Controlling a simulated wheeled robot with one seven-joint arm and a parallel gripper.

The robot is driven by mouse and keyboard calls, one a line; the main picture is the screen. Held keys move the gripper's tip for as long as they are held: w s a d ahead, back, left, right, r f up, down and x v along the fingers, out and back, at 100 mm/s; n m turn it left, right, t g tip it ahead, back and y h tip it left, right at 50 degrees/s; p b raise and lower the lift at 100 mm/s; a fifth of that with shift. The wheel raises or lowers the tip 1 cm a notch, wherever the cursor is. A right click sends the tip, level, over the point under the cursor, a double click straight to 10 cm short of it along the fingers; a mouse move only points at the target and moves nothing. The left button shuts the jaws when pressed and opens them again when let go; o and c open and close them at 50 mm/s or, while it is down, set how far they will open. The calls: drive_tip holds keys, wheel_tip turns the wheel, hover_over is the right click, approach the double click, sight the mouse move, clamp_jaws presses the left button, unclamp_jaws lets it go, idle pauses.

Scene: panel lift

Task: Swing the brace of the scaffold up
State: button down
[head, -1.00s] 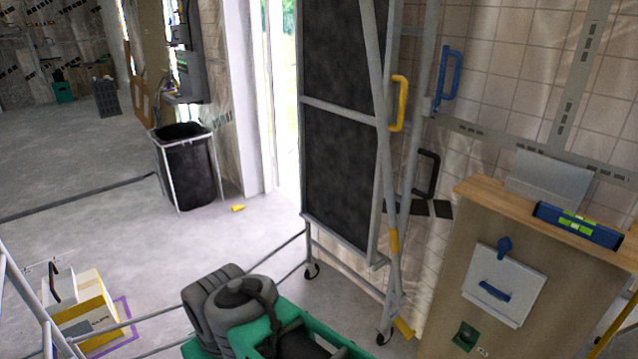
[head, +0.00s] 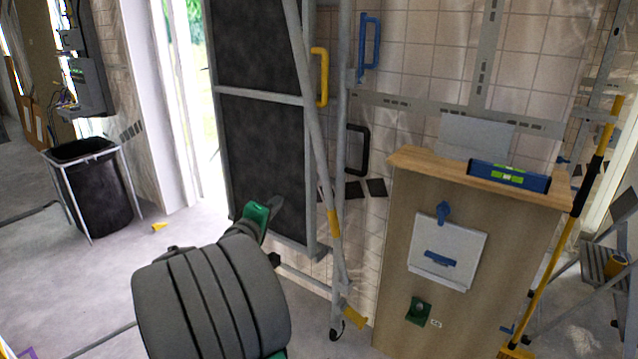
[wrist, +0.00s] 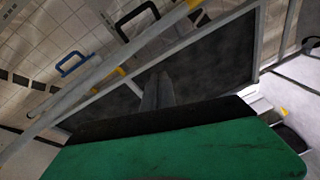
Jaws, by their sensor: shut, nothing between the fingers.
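The scaffold (head: 262,97) is a grey tube frame with dark panels, standing in the middle of the head view. Its brace (head: 315,130) is a long slanted grey tube with a yellow band low down. A slanted tube with a yellow band, apparently the brace (wrist: 120,63), also crosses the wrist view. A yellow handle (head: 324,77) stands beside the tubes. My gripper (head: 276,206) is shut and empty, in front of the lower dark panel and left of the brace. In the wrist view the gripper (wrist: 157,84) also shows before the panel; contact cannot be told.
A wooden-topped cabinet (head: 480,180) with a blue level (head: 509,175) stands at right. A blue handle (head: 369,40) and a black handle (head: 358,150) are behind the scaffold. A yellow broom (head: 570,230) and a ladder (head: 610,260) are far right. A black bin (head: 95,190) stands left.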

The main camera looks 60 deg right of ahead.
sight(320, 158)
drive_tip(key=s+d+r+n+h+p, duration=0.1)
drive_tip(key=d+r, duration=0.1)
drive_tip(key=d, duration=0.3)
drive_tip(key=s+d+r+n+g+h+p, duration=0.1)
drive_tip(key=d, duration=0.5)
drive_tip(key=s+d+r+h, duration=0.1)
drive_tip(key=d+r, duration=0.1)
drive_tip(key=d, duration=0.4)
drive_tip(key=shift+s+r+n+h+p, duration=0.3)
drive_tip(key=shift+n+h+p, duration=0.1)
drive_tip(key=shift+w+d, duration=0.1)
drive_tip(key=shift+d, duration=0.4)
drive_tip(key=shift+r, duration=0.1)
